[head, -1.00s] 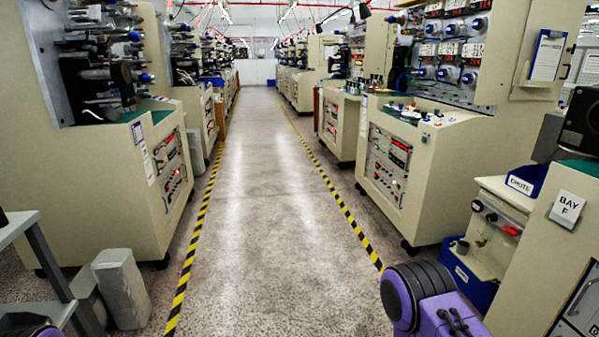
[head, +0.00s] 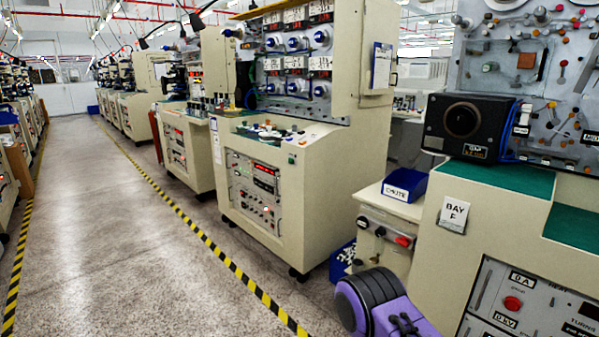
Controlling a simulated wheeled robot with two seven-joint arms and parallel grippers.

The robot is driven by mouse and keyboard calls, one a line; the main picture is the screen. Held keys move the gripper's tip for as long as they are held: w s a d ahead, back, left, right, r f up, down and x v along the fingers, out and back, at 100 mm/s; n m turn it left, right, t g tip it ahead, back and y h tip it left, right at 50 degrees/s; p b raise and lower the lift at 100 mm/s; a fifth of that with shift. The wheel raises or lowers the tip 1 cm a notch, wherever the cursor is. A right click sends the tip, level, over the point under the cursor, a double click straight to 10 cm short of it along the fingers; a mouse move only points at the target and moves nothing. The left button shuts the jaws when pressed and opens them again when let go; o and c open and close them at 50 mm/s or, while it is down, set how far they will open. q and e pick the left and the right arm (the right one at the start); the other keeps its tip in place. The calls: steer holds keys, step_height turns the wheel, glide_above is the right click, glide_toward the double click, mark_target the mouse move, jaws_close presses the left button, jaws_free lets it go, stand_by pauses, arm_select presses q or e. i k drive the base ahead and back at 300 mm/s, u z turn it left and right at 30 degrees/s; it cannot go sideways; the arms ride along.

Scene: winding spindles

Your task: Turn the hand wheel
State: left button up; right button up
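I cannot pick out a hand wheel with certainty in the head view. A black box with a large round dark disc (head: 461,121) stands on the near right machine; I cannot tell whether the disc turns. The small cream unit (head: 385,245) beside that machine has dark knobs and a red one on its front. A purple and black part of my own arm shows at the bottom. Neither of my grippers is in view.
A blue "CHUTE" bin (head: 404,185) sits on the cream unit. A larger spindle machine (head: 310,185) stands farther back. The aisle floor (head: 120,240) at left is clear, edged by yellow-black tape (head: 205,240).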

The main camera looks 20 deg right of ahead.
mark_target(462, 120)
steer(key=z, duration=0.9)
steer(key=i, duration=0.8)
steer(key=z, duration=0.95)
